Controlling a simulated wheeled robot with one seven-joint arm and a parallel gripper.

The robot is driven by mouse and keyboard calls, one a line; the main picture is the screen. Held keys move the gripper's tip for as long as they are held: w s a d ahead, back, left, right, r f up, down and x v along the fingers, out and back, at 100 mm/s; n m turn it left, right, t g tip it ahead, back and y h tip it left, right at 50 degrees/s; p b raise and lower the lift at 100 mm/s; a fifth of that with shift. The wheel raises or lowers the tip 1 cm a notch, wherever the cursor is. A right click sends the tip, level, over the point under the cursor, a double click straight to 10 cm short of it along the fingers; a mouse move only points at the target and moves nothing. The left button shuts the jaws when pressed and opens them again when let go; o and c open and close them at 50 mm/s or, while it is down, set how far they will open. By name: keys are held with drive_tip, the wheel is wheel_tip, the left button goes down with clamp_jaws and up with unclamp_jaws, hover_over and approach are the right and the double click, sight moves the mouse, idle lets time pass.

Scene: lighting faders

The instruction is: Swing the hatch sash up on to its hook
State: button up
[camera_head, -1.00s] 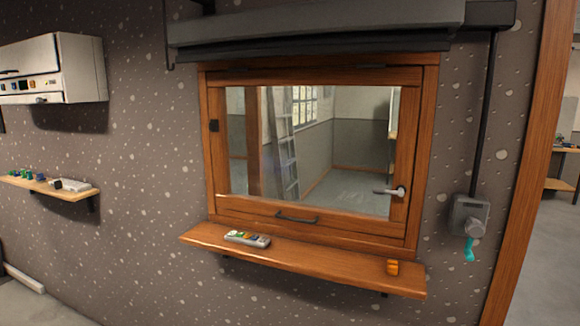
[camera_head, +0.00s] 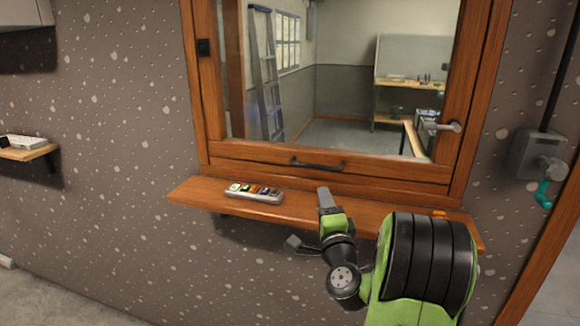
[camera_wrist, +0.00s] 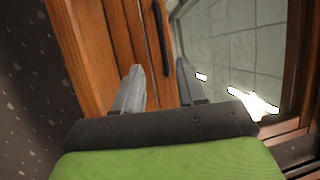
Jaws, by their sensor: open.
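The hatch sash (camera_head: 240,151) is a wood-framed glass pane, and it hangs down closed in its frame. A dark bar handle (camera_head: 318,164) is on its bottom rail; in the wrist view the handle (camera_wrist: 161,38) lies beyond my fingertips. A metal lever latch (camera_head: 440,125) sits on the sash's right side. My gripper (camera_head: 323,192) is just below and near the handle, over the sill shelf. In the wrist view my gripper (camera_wrist: 160,72) has its two fingers apart with nothing between them. The hook is not visible in the current frames.
The wooden sill shelf (camera_head: 190,190) juts out below the sash. A small grey control box with coloured keys (camera_head: 254,193) lies on it, left of my gripper. A grey crank box (camera_head: 535,155) is on the right wall.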

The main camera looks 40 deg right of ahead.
sight(312, 167)
drive_tip(key=p+x, duration=0.6)
drive_tip(key=x, duration=0.1)
drive_tip(key=p+x, duration=0.6)
drive_tip(key=x, duration=0.1)
drive_tip(key=shift+w+r, duration=0.15)
drive_tip(key=shift+r, duration=0.1)
drive_tip(key=shift+w+d+p, duration=0.2)
drive_tip(key=shift+w+p, duration=0.15)
drive_tip(key=shift+f, duration=0.15)
clamp_jaws()
